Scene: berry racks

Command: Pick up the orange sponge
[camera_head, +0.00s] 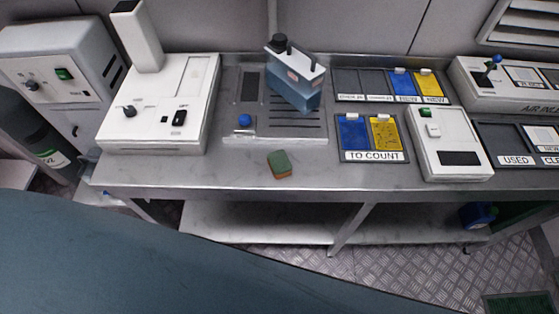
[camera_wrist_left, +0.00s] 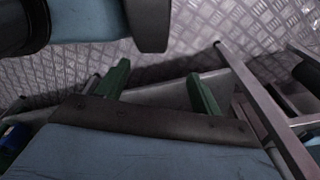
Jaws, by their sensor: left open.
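The orange sponge (camera_head: 279,165) lies on the steel bench near its front edge in the head view. Its top looks green and its front side orange. It sits just in front of the grey slotted unit. My left gripper (camera_wrist_left: 160,86) shows only in the wrist view. Its two green fingers are wide apart with nothing between them. The sponge does not show in the wrist view. My right gripper is in neither view.
The steel bench (camera_head: 225,174) is clear around the sponge. A white machine (camera_head: 185,88) stands to the left. A grey slotted unit (camera_head: 265,130) with a blue device (camera_head: 295,92) lies behind. A "TO COUNT" tray (camera_head: 374,157) and a white box (camera_head: 450,117) stand to the right.

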